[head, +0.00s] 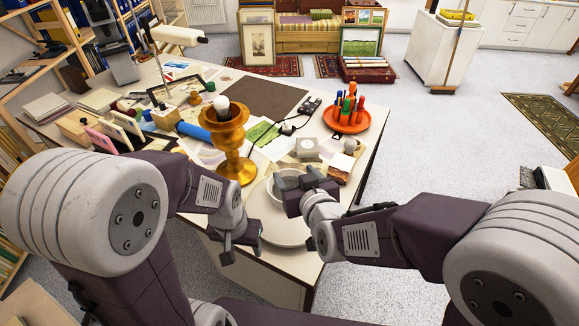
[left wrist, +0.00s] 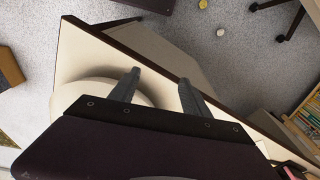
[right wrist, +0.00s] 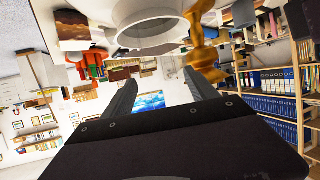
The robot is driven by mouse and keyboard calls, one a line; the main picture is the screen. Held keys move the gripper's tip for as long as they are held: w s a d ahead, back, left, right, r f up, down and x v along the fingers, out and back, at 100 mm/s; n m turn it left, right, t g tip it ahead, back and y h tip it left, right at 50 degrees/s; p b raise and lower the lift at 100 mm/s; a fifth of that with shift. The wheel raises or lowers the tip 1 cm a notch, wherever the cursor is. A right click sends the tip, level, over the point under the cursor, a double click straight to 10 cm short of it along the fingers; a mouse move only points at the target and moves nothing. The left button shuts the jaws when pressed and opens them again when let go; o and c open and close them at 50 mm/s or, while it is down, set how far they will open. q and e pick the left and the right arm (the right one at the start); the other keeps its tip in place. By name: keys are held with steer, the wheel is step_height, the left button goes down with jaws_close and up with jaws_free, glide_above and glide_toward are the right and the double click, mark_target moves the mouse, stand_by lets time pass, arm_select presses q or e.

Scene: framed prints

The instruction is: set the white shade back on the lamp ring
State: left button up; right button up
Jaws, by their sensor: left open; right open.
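The gold lamp (head: 240,168) stands upright on the table, with a bare white bulb (head: 221,104) inside its flared top ring. The white shade looks like the round, open white piece (head: 283,178) right of the lamp's foot; my right gripper partly hides it. In the right wrist view the shade (right wrist: 150,14) is large, just beyond the open fingers, with the lamp (right wrist: 199,40) beside it. My right gripper (right wrist: 160,80) is open and empty; I cannot tell whether it touches the shade. My left gripper (left wrist: 158,78) is open and empty, over the table's near edge.
A pale round disc (head: 278,226) lies at the table's near edge. An orange tray (head: 346,122) with pens, papers, a blue roll (head: 193,131) and frames crowd the table. A white desk lamp (head: 178,36) reaches over its far left. Open floor lies to the right.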

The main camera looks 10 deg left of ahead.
steer(key=shift+s+d+r, duration=0.3)
steer(key=shift+s, duration=0.3)
arm_select(q)
steer(key=shift+r, duration=0.15)
arm_select(e)
steer(key=d+f+g+h, duration=0.1)
steer(key=d+f, duration=0.1)
steer(key=d, duration=0.1)
steer(key=d+f+m+g+h, duration=0.1)
steer(key=d+f, duration=0.2)
steer(key=shift+w+d+f+g, duration=0.1)
steer(key=shift+d+f+g, duration=0.1)
steer(key=shift+f+g, duration=0.1)
arm_select(q)
steer(key=o, duration=0.4)
steer(key=shift+c, duration=0.2)
arm_select(e)
steer(key=s+d+f+m+g+h, duration=0.2)
steer(key=s+d+f+g, duration=0.2)
steer(key=d, duration=0.5)
steer(key=s+d+f+m+g+h, duration=0.2)
steer(key=s+d+f+g, duration=0.2)
steer(key=s+d, duration=0.4)
steer(key=shift+s+d+f+m, duration=0.15)
steer(key=shift+d+f+m, duration=0.2)
steer(key=shift+d, duration=0.1)
